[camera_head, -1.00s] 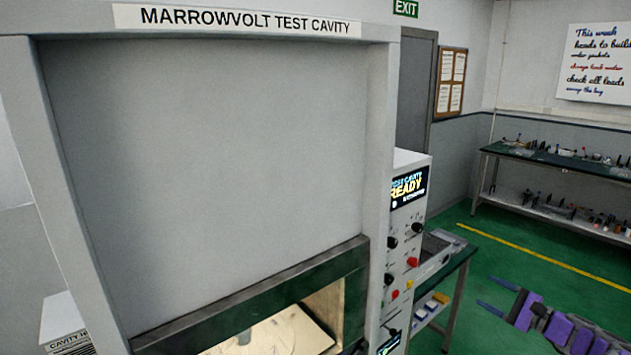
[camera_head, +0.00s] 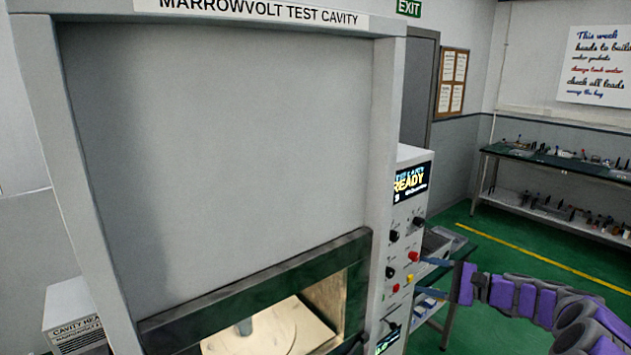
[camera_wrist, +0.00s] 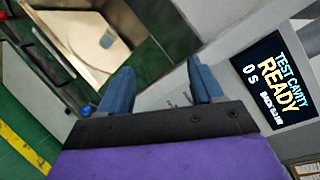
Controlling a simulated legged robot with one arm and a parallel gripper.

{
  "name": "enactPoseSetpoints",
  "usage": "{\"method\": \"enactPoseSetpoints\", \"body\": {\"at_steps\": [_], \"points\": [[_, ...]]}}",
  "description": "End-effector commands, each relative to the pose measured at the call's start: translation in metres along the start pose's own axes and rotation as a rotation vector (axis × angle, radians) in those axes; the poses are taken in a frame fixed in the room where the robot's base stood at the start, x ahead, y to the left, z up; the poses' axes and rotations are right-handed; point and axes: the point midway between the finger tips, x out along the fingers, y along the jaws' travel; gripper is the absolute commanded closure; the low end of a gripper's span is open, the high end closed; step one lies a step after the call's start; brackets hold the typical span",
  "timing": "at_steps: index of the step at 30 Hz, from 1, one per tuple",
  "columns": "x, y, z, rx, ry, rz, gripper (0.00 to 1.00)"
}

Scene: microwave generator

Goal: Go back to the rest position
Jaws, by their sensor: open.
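My gripper (camera_head: 424,277) is open and empty, beside the control panel (camera_head: 408,235) and to its right in the head view. Its two blue fingers (camera_wrist: 160,66) show apart in the wrist view. The test cavity (camera_head: 268,318) is open below its raised grey door panel (camera_head: 225,150). A round plate (camera_head: 262,332) lies inside, with a small blue-grey item (camera_head: 243,327) on it. The panel display (camera_head: 411,184) reads READY; in the wrist view the display (camera_wrist: 275,78) also shows 0 s.
A long tool bench (camera_head: 560,160) stands at the back right. The green floor (camera_head: 520,245) between them is mostly clear. A labelled cavity heater box (camera_head: 72,315) sits at the lower left.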

Motion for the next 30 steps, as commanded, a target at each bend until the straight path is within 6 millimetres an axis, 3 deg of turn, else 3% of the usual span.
{"method": "enactPoseSetpoints", "body": {"at_steps": [1,6,14,18,23,30], "points": [[0.019,0.006,0.024,-0.017,-0.035,0.050,0.34],[0.061,0.034,0.095,-0.083,-0.117,0.225,0.34],[0.091,0.104,0.196,-0.216,-0.196,0.519,0.34],[0.088,0.148,0.240,-0.301,-0.217,0.681,0.34],[0.071,0.202,0.279,-0.402,-0.226,0.867,0.34],[0.020,0.277,0.314,-0.559,-0.199,1.139,0.34]]}}
